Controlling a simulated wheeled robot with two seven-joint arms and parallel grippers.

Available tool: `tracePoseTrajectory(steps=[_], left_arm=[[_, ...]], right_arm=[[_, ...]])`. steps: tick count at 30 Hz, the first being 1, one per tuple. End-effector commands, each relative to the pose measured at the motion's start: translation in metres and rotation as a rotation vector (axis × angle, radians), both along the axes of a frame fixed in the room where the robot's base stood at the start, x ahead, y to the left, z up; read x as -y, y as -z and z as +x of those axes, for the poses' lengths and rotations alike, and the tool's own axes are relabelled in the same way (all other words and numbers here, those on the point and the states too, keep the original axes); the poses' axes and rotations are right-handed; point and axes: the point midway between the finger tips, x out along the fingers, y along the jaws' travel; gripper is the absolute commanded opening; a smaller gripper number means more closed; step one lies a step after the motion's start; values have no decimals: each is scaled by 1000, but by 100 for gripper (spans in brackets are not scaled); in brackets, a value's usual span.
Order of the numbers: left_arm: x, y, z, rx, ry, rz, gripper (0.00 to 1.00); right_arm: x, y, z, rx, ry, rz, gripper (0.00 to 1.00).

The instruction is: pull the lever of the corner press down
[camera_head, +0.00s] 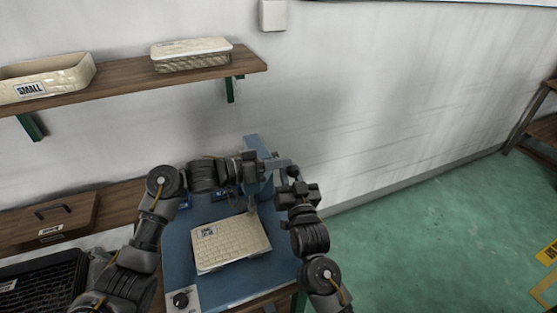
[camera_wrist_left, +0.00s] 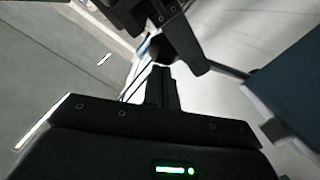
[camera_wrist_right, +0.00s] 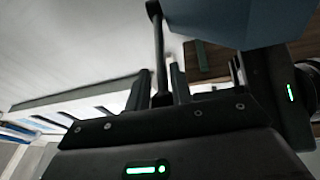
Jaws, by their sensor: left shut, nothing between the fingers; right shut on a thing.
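The corner press is blue, with an upright column (camera_head: 252,143) rising behind a flat bed (camera_head: 180,262). A cream woven-pattern tray panel (camera_head: 232,246) with a label lies on the bed. My right gripper (camera_head: 292,173) is beside the column, shut on the press lever. The lever shows as a dark thin rod (camera_wrist_right: 158,45) in the right wrist view, running between the fingers (camera_wrist_right: 161,90). My left gripper (camera_head: 250,168) is shut and empty in front of the column. Its closed fingers (camera_wrist_left: 163,85) point toward my right gripper in the left wrist view. The arms hide part of the press head.
A wall shelf (camera_head: 130,88) at the upper left holds two cream trays (camera_head: 45,77) (camera_head: 190,54). A wooden box (camera_head: 52,219) and a black crate (camera_head: 40,285) stand left of the press. Open green floor (camera_head: 420,240) lies to the right.

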Motion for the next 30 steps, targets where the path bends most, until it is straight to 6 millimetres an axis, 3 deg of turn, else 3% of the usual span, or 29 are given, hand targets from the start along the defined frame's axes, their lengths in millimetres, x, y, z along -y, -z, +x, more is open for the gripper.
tracePoseTrajectory(steps=[2, 3, 9, 24, 30], left_arm=[[3, 11, -5, -16, 14, 19, 0], [3, 12, -5, -17, 14, 20, 0], [3, 12, -6, -19, 15, 20, 0], [4, 10, -5, -16, 15, 14, 0], [4, 9, -5, -15, 13, 13, 0]], right_arm=[[1, -12, 1, 27, 1, 8, 0], [0, -13, 1, 29, 2, 9, 25], [-1, -12, 0, 27, -2, 8, 50], [-6, -8, -2, 18, -13, 3, 50], [-2, 0, -22, 14, -10, 4, 50]])
